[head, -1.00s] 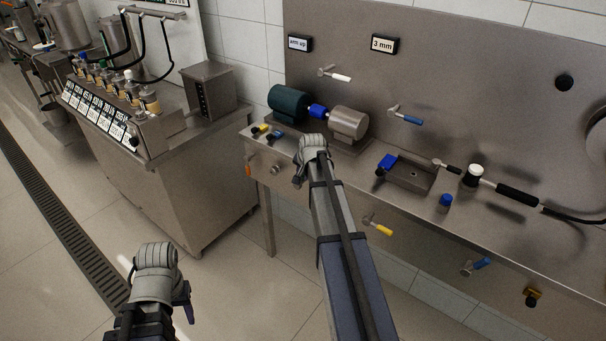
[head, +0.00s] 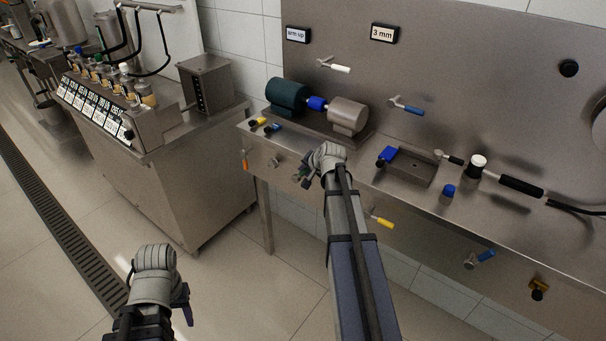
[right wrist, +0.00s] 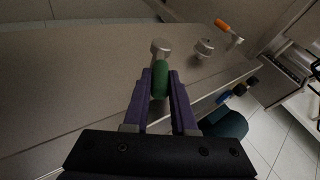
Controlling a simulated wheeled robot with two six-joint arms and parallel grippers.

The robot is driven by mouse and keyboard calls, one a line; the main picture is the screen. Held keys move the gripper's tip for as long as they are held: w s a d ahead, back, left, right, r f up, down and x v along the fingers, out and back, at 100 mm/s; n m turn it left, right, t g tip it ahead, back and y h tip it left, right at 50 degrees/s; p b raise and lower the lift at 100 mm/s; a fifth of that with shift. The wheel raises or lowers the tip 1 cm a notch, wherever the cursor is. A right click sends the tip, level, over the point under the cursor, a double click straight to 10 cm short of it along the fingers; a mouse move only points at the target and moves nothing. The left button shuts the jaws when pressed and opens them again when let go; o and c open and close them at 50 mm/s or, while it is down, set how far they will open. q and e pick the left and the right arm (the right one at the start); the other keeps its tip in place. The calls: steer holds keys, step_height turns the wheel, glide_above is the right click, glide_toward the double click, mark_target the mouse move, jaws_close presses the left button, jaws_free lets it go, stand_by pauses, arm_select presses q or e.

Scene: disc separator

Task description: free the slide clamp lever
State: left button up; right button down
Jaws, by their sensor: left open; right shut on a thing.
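A lever with a green handle (right wrist: 160,80) and a metal hub (right wrist: 160,47) sits on the bench's front panel in the right wrist view. My right gripper (right wrist: 160,78) is shut on the green handle, one purple finger on each side. In the head view my right gripper (head: 306,178) is at the bench's front edge, and my wrist hides most of the lever. No label shows whether this is the slide clamp lever. My left gripper (head: 187,304) is open and empty, low over the floor, away from the bench.
On the front panel are an orange-handled lever (head: 245,161), a round knob (head: 274,163), a yellow lever (head: 381,221) partly behind my right arm, and a blue lever (head: 481,259). A motor (head: 287,95) and a blue-handled tray (head: 408,170) are on the bench top.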

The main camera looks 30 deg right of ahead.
steer(key=shift+s+d+f+m+t+y+b, duration=0.15)
steer(key=shift+s+f+m+t+y+b, duration=0.3)
steer(key=shift+f+t+b, duration=2.15)
steer(key=shift+s+d+r+m+t+y+b, duration=0.2)
steer(key=shift+s+r+m+t+y+b, duration=0.45)
steer(key=shift+b, duration=4.3)
steer(key=shift+s+d+f+m+t+y+b, duration=0.1)
steer(key=shift+s+d+f+m+t+b, duration=0.2)
steer(key=shift+f+t+b, duration=2.4)
step_height(320, 180, up, 3)
steer(key=shift+a+r+g+b, duration=0.1)
steer(key=shift+a+g+b, duration=0.05)
steer(key=shift+g+b, duration=0.8)
steer(key=c, duration=0.7)
jaws_free()
steer(key=shift+c, duration=0.2)
steer(key=s, duration=0.7)
steer(key=shift+s+d+f+b, duration=0.35)
steer(key=shift+s+f+b, duration=0.05)
steer(key=shift+b, duration=0.05)
